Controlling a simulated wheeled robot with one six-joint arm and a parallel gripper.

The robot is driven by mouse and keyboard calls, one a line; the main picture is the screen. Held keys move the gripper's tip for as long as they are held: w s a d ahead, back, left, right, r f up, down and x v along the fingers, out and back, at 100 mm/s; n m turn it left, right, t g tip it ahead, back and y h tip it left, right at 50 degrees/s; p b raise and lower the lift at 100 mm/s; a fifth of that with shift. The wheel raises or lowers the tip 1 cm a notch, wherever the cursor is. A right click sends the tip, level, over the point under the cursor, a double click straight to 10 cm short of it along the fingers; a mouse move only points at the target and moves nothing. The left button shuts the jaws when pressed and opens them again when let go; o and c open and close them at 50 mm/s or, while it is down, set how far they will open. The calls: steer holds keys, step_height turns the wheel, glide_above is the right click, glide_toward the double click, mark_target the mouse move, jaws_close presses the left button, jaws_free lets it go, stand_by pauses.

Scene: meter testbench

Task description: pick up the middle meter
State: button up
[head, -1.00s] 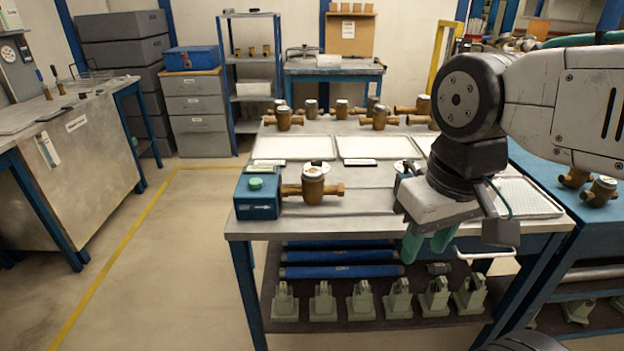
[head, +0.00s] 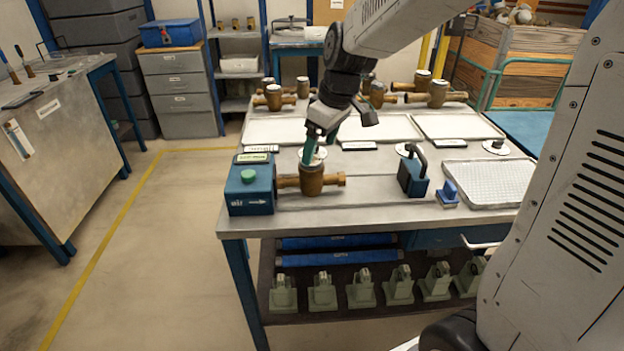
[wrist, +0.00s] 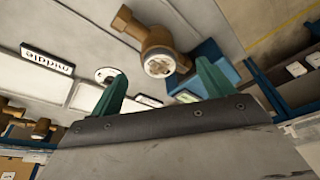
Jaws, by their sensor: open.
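A brass meter (head: 312,180) with a pale round face stands at the front left of the bench, its left pipe end against a blue box (head: 249,188). My gripper (head: 310,155) is open, with its green fingertips just above the meter's top. In the wrist view the meter (wrist: 158,55) lies beyond and between the spread fingers (wrist: 163,80), not gripped. Several other brass meters stand at the back, such as one at the centre (head: 376,94). A placard (wrist: 47,58) in the wrist view reads "middle". I cannot tell which meter is the middle one.
White trays (head: 277,131) with small placards line the bench behind the meter. A dark blue clamp-like block (head: 413,177), a small blue piece (head: 448,193) and a mesh tray (head: 490,184) stand to the right. Grey-green fixtures (head: 361,290) stand on the shelf below.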

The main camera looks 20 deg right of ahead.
mark_target(310, 168)
steer(key=shift+w+f, duration=0.4)
steer(key=shift+w, duration=0.2)
steer(key=shift+w+f, duration=0.2)
steer(key=shift+f, duration=0.1)
steer(key=x, duration=0.7)
steer(key=shift+s+a+f, duration=0.15)
steer(key=shift+s+a, duration=0.05)
steer(key=shift+a, duration=0.1)
steer(key=c, duration=1.5)
steer(key=shift+c, duration=0.5)
steer(key=shift+d, duration=0.1)
